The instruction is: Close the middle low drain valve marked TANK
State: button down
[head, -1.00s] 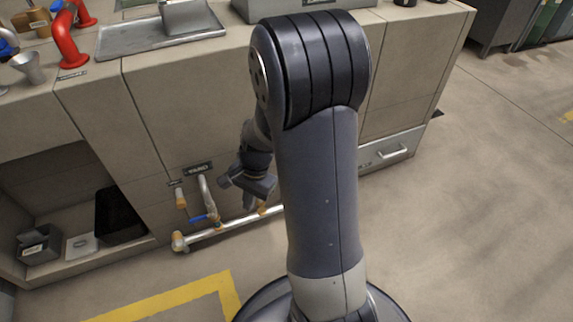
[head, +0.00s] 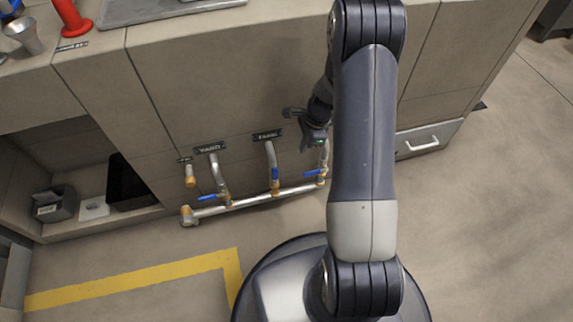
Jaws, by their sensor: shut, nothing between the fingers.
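The middle low drain valve (head: 275,182) sits on a short grey pipe below a dark placard (head: 267,135), which seems to read TANK. Its blue handle (head: 275,173) points up, roughly in line with its pipe. The pipe runs down to a long silver header (head: 250,199) near the floor. My gripper (head: 309,140) is shut and empty, up and to the right of the middle valve, apart from it in the picture. It is small and dark here, and its exact depth from the panel is hard to tell.
The left valve's blue handle (head: 207,197) and the right valve's blue handle (head: 315,173) lie sideways across their pipes. A placard (head: 209,147) is above the left valve. A drawer (head: 428,140) is at right. Open floor with a yellow line (head: 130,283) lies in front.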

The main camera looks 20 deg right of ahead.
aim_at(275, 176)
jog(key=a+f+b, duration=0.5)
jog(key=a+f, duration=0.1)
jog(key=f, duration=0.3)
jog(key=shift+a+f+b, duration=0.25)
jog(key=shift+f+b, duration=0.1)
jog(key=shift+a+r+p, duration=0.1)
jog(key=shift+r+p, duration=0.05)
jog(key=shift+p, duration=0.2)
jog(key=shift+a+h, duration=0.15)
jog(key=shift+h, duration=0.25)
